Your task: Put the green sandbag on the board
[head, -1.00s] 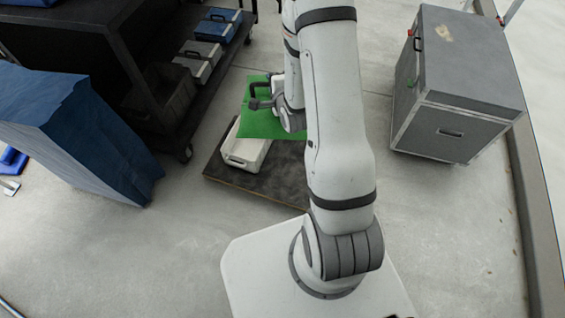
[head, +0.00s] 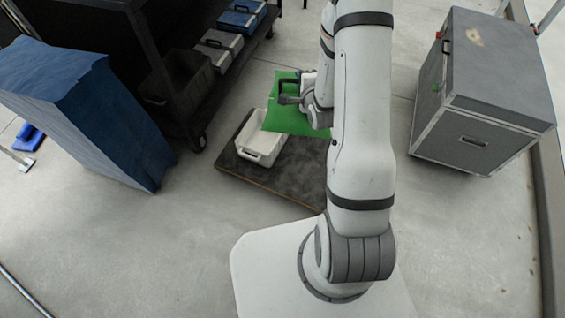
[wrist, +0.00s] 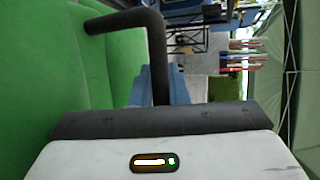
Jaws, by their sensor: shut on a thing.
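The green sandbag (head: 290,118) hangs from my gripper (head: 304,98) in the head view, above the board. The dark board (head: 262,180) lies on the floor with a white bin (head: 262,142) on its left part. The sandbag overlaps the bin's right side and part of the board from this camera; its height above them is hard to tell. In the wrist view, the green sandbag (wrist: 60,70) fills the left side, with a black bent handle (wrist: 157,60) beside it. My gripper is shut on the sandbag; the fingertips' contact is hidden.
A blue-covered box (head: 75,110) is at left. A grey case (head: 490,90) stands at right. Open concrete floor lies around the board.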

